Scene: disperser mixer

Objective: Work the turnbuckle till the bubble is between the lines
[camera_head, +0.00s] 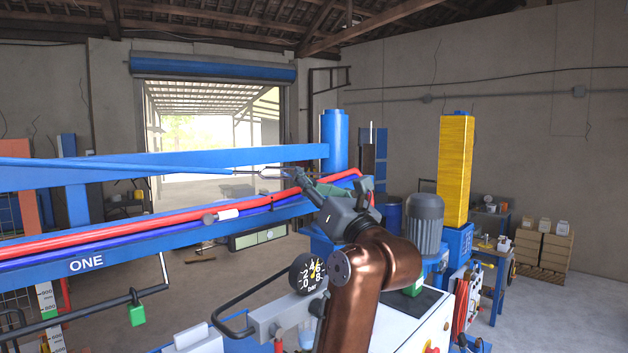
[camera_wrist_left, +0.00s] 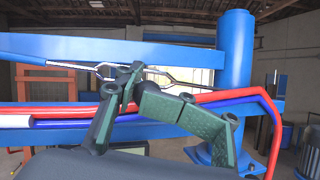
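The turnbuckle (camera_head: 271,173) is a slim metal piece with open loops, in line with a thin blue rod above the blue boom. In the left wrist view the turnbuckle (camera_wrist_left: 181,76) runs across behind my fingertips. My left gripper (camera_head: 297,174) reaches up to it from below right. In the left wrist view the left gripper (camera_wrist_left: 140,80) has its fingertips close together on the turnbuckle's middle, hiding that part. A dark-framed panel with pale green faces (camera_head: 258,238) shows below the boom; I cannot make out a bubble or lines. My right gripper is out of view.
The blue boom (camera_head: 150,239) carries red (camera_head: 110,234) and blue hoses close under the gripper. A blue post (camera_head: 334,140) stands behind. A pressure gauge (camera_head: 308,273), a grey motor (camera_head: 425,222) and a yellow column (camera_head: 455,170) stand near my arm.

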